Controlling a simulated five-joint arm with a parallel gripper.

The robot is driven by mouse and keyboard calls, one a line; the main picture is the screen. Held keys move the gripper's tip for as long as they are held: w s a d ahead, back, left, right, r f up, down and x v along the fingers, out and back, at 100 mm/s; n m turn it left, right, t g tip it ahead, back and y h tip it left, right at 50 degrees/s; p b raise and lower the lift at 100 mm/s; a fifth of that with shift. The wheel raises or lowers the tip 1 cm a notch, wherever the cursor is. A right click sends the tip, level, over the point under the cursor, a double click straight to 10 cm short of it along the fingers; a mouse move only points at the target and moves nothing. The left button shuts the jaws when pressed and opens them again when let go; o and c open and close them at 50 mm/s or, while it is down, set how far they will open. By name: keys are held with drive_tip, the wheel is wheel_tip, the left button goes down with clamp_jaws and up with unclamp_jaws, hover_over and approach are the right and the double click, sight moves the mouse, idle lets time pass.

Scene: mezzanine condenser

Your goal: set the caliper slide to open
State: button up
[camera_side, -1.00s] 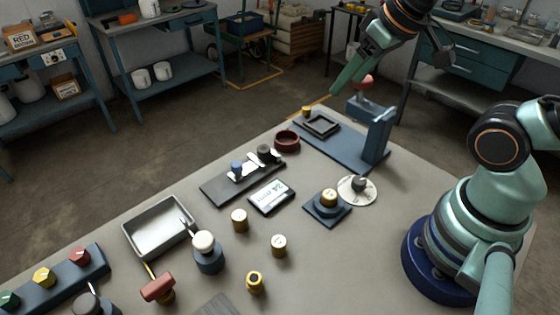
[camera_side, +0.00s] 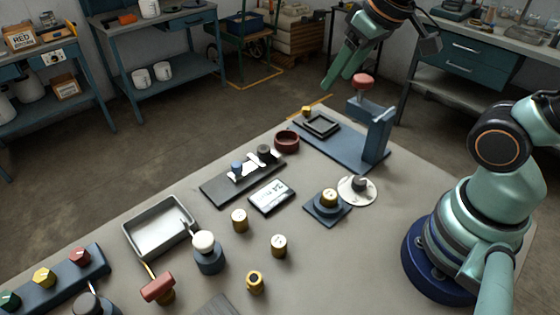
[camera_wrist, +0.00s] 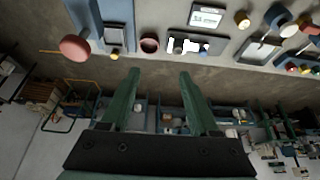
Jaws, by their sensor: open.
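The caliper, a silver piece on a dark base plate (camera_side: 215,190), lies near the table's far edge. A blue knob (camera_side: 237,168) and a dark grey knob (camera_side: 264,152) stand on it, fairly close together. A display block (camera_side: 271,196) with dark digits sits in front of it. In the wrist view the caliper (camera_wrist: 190,45) appears at the top, beyond my fingertips, with the display (camera_wrist: 207,16) behind it. My gripper (camera_side: 339,80) is open and empty, in the air past the table's far edge, up and right of the caliper. It also shows in the wrist view (camera_wrist: 159,74).
A blue stand with a red mushroom button (camera_side: 362,81) rises close to my gripper. A dark red ring (camera_side: 287,141) sits beside the caliper's right end. A grey tray (camera_side: 130,243) and several brass-coloured knobs stand nearer the camera.

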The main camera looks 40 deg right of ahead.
drive_tip(key=w+a+f+n+g, duration=0.1)
drive_tip(key=w+a+g, duration=0.2)
drive_tip(key=w+a, duration=0.45)
drive_tip(key=n+g, duration=0.1)
drive_tip(key=g, duration=0.1)
hover_over(235, 164)
wheel_tip(235, 164, down, 9)
wheel_tip(235, 164, down, 12)
drive_tip(key=shift+d+r, duration=0.1)
drive_tip(key=shift+r, duration=0.05)
clamp_jaws()
drive_tip(key=shift+r, duration=0.1)
idle(0.9)
